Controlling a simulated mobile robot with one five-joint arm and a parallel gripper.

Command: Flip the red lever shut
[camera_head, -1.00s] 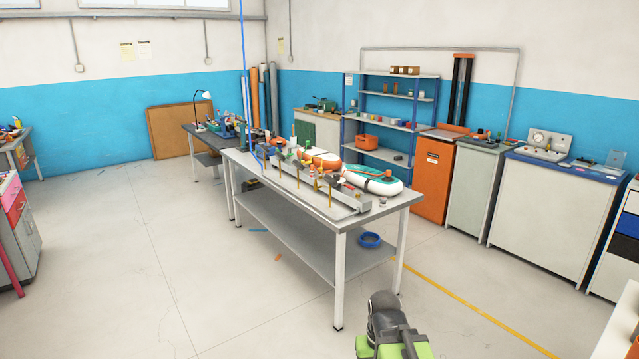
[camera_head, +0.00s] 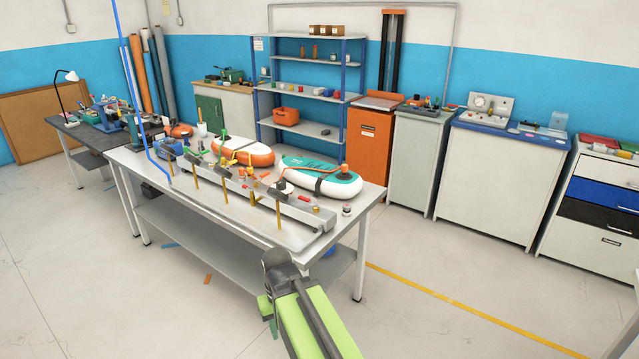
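A grey rail fixture (camera_head: 285,208) runs along the front of the metal workbench (camera_head: 345,208), with several yellow upright parts and small coloured fittings along it. A small red piece (camera_head: 303,198) shows near its right end; it is too small to tell whether it is the red lever, or how it is set. A white and teal inflatable board (camera_head: 310,172) and a white and orange one (camera_head: 243,152) lie behind the rail. The dark end of my arm, at my gripper (camera_head: 278,262), is in front of the bench, apart from the fittings. Its fingers cannot be made out.
A blue upright line (camera_head: 135,90) stands at the bench's left. A dark bench with a lamp (camera_head: 68,77) is further left. Shelves (camera_head: 300,95), an orange cabinet (camera_head: 370,150) and white cabinets line the back. Open floor (camera_head: 100,290) lies at front left.

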